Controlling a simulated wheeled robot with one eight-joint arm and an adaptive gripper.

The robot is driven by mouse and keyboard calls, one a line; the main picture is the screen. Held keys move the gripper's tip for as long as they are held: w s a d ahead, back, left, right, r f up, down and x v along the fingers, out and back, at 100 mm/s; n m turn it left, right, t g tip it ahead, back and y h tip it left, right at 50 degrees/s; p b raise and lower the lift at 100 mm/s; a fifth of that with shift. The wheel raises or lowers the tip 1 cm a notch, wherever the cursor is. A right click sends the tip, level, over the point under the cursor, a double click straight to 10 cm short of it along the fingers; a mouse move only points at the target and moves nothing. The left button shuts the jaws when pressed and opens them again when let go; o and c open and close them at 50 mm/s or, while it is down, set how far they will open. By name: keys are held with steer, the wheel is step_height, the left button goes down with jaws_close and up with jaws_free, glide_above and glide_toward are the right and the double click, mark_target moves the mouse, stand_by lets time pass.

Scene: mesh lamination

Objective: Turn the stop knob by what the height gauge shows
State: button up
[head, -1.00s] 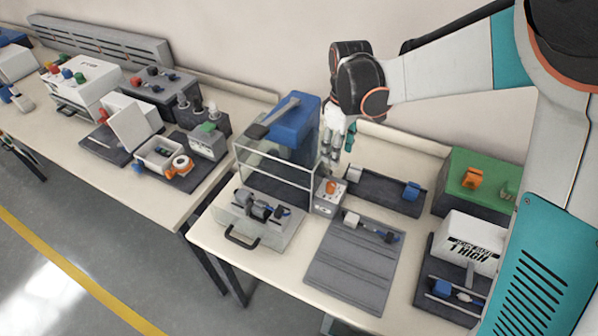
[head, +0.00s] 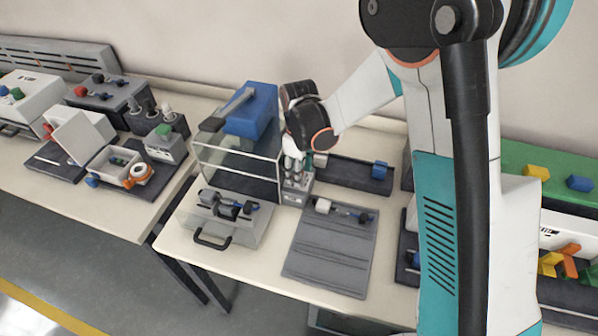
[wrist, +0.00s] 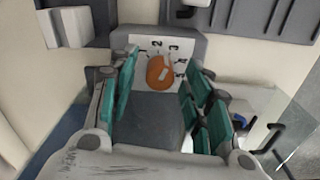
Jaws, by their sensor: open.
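The stop knob (wrist: 159,71) is orange with a pale pointer mark. It sits on a small grey box (head: 294,196) with a white numbered dial (wrist: 160,47); I read 2 and 3, and the other figures are unclear. My gripper (head: 298,170) is over this box in the head view and hides the knob there. In the wrist view my open gripper (wrist: 160,60) has its green-padded fingers on either side of the knob, with a gap showing. I cannot tell which thing is the height gauge, and no reading is legible.
A blue press (head: 251,112) with a clear guard (head: 235,165) stands just left of the knob box. A dark rail with a blue block (head: 379,171) lies behind right, and a grey mat (head: 328,255) lies in front. My arm hides much of the right side.

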steer(key=shift+f, duration=0.1)
steer(key=c, duration=1.1)
steer(key=shift+o, duration=0.2)
steer(key=shift+m, duration=0.8)
steer(key=o, duration=1.1)
steer(key=shift+c, duration=0.2)
step_height(320, 180, up, 12)
steer(key=shift+d, duration=0.1)
